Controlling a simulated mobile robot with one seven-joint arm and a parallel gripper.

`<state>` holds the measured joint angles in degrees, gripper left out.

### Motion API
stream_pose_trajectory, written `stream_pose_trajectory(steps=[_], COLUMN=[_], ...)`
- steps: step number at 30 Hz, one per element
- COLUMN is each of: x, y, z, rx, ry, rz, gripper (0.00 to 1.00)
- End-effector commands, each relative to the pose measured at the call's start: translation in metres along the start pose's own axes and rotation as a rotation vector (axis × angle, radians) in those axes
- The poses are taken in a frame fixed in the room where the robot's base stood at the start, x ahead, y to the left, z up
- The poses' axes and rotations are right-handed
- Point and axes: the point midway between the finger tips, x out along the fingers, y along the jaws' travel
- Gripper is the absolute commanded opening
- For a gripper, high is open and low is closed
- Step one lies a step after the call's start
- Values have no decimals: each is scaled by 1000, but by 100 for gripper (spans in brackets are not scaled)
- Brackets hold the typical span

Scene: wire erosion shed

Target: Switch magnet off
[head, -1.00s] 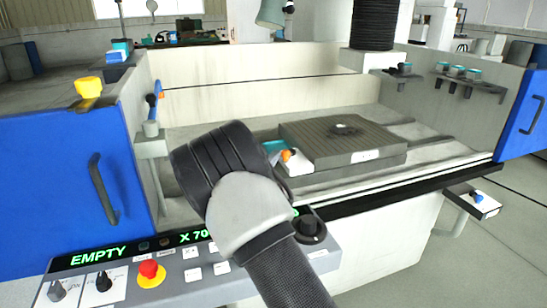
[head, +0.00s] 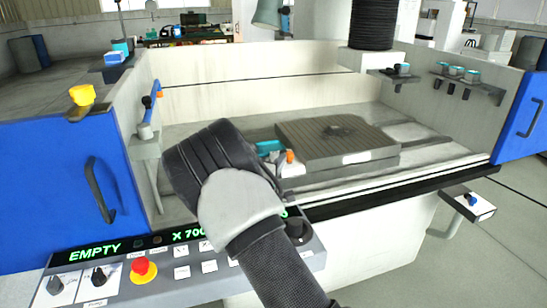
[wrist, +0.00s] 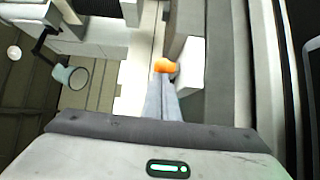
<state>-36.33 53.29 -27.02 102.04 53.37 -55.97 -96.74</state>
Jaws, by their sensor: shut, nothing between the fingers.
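The magnet seems to be the dark ribbed slab (head: 345,138) on the machine table in the head view, with a dark patch on top. At its near left corner is a white block (head: 292,170) with an orange switch handle (head: 290,157), which looks upright. In the wrist view the orange handle (wrist: 165,66) is at the tips of my gripper (wrist: 164,78), next to the white block (wrist: 190,66). The fingers are together and hold nothing; whether they touch the handle is unclear. In the head view my arm's end hides most of the gripper.
Machine walls and blue doors (head: 58,200) flank the table. In front is a control panel (head: 215,284) with a red stop button (head: 142,268) and a display reading EMPTY. A black column (head: 373,25) stands behind the slab. The table to its right is clear.

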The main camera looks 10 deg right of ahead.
Motion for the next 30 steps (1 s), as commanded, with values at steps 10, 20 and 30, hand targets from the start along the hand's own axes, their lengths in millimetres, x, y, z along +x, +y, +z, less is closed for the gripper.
stream_pose_trajectory(steps=[10,20,30], x=[11,20,23], y=[0,0,0], z=[31,45,48], rx=[-2,-1,-1], ry=[-2,0,1], rz=[-1,0,-1], gripper=[0,0,0])
